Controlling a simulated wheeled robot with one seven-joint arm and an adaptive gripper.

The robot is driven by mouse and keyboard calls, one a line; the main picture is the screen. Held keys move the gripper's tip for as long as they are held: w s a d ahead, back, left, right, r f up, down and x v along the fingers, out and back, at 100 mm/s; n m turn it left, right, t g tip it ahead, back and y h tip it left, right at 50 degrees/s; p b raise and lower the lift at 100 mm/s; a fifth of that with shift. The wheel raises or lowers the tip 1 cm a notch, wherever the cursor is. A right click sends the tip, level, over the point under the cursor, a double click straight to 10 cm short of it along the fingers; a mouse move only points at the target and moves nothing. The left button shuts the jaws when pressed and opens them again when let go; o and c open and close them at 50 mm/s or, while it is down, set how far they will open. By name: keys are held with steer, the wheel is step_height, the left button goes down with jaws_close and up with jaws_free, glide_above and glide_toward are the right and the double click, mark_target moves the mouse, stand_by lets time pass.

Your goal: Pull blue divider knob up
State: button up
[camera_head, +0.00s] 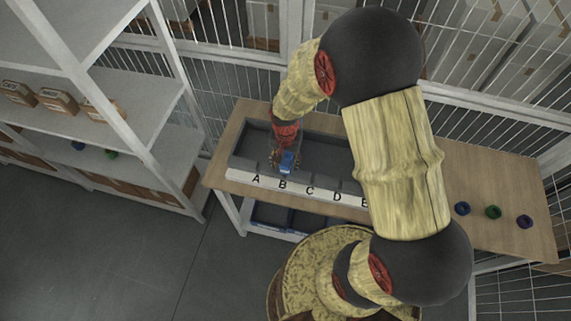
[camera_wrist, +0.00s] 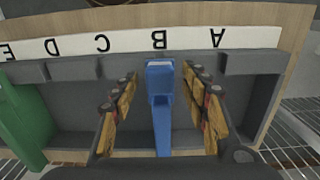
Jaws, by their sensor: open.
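The blue divider knob (camera_head: 287,161) stands at the front of the grey tray, just behind the letter B on the white label strip. In the wrist view the blue divider (camera_wrist: 160,95) runs down the middle of the picture, its knob end close to the strip. My gripper (camera_wrist: 160,88) is open, with one wooden finger on each side of the blue divider. A gap shows between each finger and the blue part. In the head view my gripper (camera_head: 282,155) hangs over the tray at the knob.
The grey tray (camera_wrist: 70,118) sits on a wooden table (camera_head: 225,150). A green divider (camera_wrist: 22,115) stands further along the tray. The label strip (camera_head: 310,191) runs along the front. Rings (camera_head: 493,212) lie on the table's right end. A shelf (camera_head: 130,190) stands at the left.

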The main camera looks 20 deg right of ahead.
mark_target(286, 164)
steer(key=shift+r, duration=0.1)
stand_by(0.3)
steer(key=shift+r+p, duration=3.15)
steer(key=shift+r, duration=1.35)
steer(key=shift+f, duration=0.1)
steer(key=shift+s+n, duration=0.2)
steer(key=shift+n, duration=0.1)
steer(key=s+r+n+t+b, duration=0.5)
steer(key=s+r+b, duration=0.8)
steer(key=b, duration=0.5)
steer(key=shift+s+a+n+t, duration=0.15)
steer(key=shift+s+n+t, duration=0.15)
steer(key=shift+s+n, duration=0.55)
